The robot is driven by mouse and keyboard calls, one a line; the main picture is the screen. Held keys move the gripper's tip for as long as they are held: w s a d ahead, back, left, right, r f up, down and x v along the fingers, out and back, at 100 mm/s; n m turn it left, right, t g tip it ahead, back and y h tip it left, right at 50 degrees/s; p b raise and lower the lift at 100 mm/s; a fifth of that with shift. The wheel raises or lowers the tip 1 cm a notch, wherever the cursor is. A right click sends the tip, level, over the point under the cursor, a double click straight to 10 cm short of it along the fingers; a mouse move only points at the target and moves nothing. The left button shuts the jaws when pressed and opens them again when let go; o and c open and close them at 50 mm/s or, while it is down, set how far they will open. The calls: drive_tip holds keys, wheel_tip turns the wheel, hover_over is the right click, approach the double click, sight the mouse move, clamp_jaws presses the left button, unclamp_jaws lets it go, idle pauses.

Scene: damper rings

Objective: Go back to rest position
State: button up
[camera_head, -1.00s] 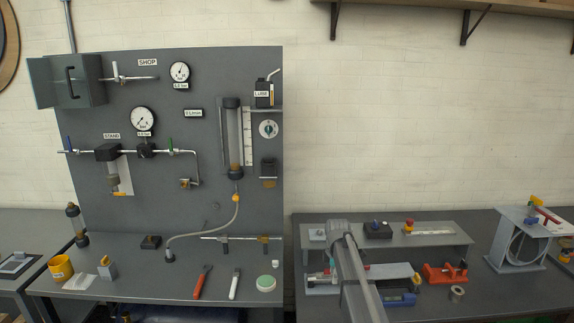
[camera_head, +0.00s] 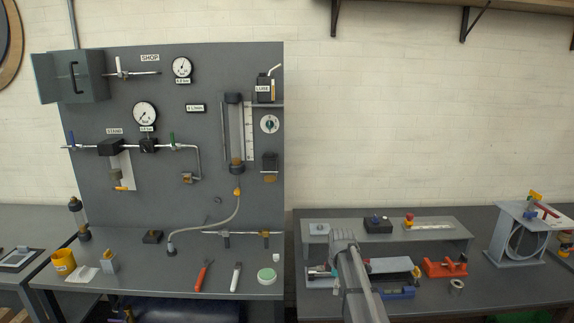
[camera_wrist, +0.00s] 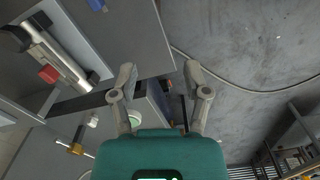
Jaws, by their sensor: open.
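My gripper (camera_wrist: 160,82) shows in the wrist view with its two fingers spread apart and nothing between them. It hangs over the grey floor (camera_wrist: 240,50) beside the edge of a grey bench. In the head view my arm reaches up from the bottom right of centre, in front of the right bench (camera_head: 520,290). The fingertips cannot be made out there.
A grey panel (camera_head: 80,200) with gauges (camera_head: 145,113) and pipes stands on the left bench. Red (camera_head: 203,275) and white (camera_head: 236,278) tools lie before it. The right bench bears a grey raised shelf (camera_head: 450,236), a red fixture (camera_head: 445,267) and a grey ring stand (camera_head: 497,250).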

drive_tip(key=s+f+m+b, duration=0.4)
drive_tip(key=s+m, duration=0.3)
drive_tip(key=s, duration=0.5)
drive_tip(key=s+f+m+b, duration=0.3)
drive_tip(key=s+m, duration=0.4)
drive_tip(key=s, duration=0.5)
drive_tip(key=shift+f+m+b, duration=0.4)
drive_tip(key=shift+f, duration=0.2)
